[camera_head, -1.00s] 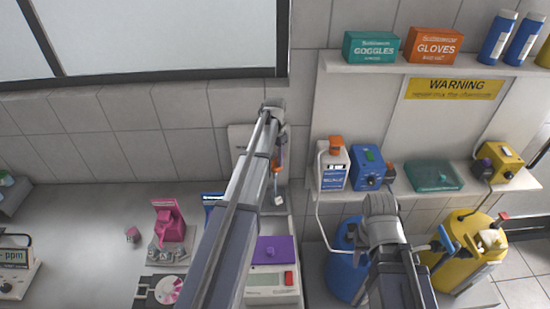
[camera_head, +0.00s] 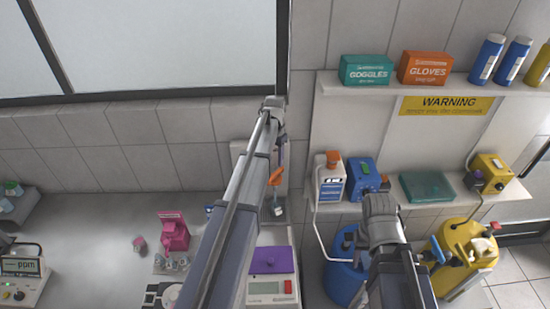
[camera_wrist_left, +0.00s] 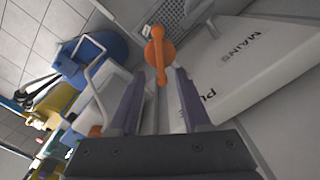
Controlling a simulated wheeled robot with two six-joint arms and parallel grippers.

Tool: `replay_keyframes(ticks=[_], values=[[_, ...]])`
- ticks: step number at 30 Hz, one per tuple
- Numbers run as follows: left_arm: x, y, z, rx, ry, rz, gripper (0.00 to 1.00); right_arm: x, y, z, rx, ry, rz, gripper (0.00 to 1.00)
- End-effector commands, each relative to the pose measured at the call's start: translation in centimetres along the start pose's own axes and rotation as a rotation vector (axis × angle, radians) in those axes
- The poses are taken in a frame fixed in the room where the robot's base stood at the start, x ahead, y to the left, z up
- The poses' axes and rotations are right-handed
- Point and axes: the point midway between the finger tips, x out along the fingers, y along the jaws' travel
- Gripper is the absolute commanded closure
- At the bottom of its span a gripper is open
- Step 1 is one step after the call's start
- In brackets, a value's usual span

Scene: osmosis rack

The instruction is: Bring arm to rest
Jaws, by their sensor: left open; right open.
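My left arm (camera_head: 235,210) reaches up from the bottom centre of the head view toward the wall. In the left wrist view my left gripper (camera_wrist_left: 158,76) is open, its two fingers apart. An orange lever handle (camera_wrist_left: 158,50) shows between and beyond the fingertips; I cannot tell whether they touch it. A white panel lettered "MAINS" (camera_wrist_left: 250,60) lies to its right. My right arm (camera_head: 385,225) is bent at the lower right of the head view; its gripper is not visible.
A blue container (camera_head: 343,270) and a yellow container (camera_head: 465,255) stand near the right arm. A shelf above holds a white bottle (camera_head: 330,178) and a teal tray (camera_head: 427,187). A scale with a purple top (camera_head: 272,260) and a pink device (camera_head: 173,232) sit on the bench.

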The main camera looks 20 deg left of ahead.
Motion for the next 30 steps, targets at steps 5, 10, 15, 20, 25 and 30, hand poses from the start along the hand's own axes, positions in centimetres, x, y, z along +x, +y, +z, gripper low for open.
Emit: replay_keyframes(ticks=[5, 10, 15, 20, 25, 30], values=[[-0.3, 0.0, 0.0, 0.0, 0.0, 0.0, 0.53, -0.3, 0.0, 0.0, 0.003, 0.0, 0.0, 0.53], [-0.3, 0.0, 0.0, 0.0, 0.0, 0.0, 0.53, -0.3, 0.0, 0.0, 0.003, 0.0, 0.0, 0.53], [-0.2, 0.1, 0.0, 0.0, 0.0, 0.0, 0.53, -0.2, 0.0, 0.0, 0.003, 0.0, 0.0, 0.53], [2.0, 3.4, 1.0, 0.011, -0.006, -0.003, 0.53, 2.0, -0.2, -0.1, 0.002, 0.0, 0.0, 0.53], [7.7, 13.0, 4.7, 0.037, -0.024, -0.021, 0.53, 7.7, -0.7, -0.5, -0.004, 0.001, 0.001, 0.53], [13.4, 22.2, 10.2, 0.06, -0.042, -0.047, 0.53, 13.3, -1.2, -0.9, -0.01, 0.002, 0.002, 0.53]])
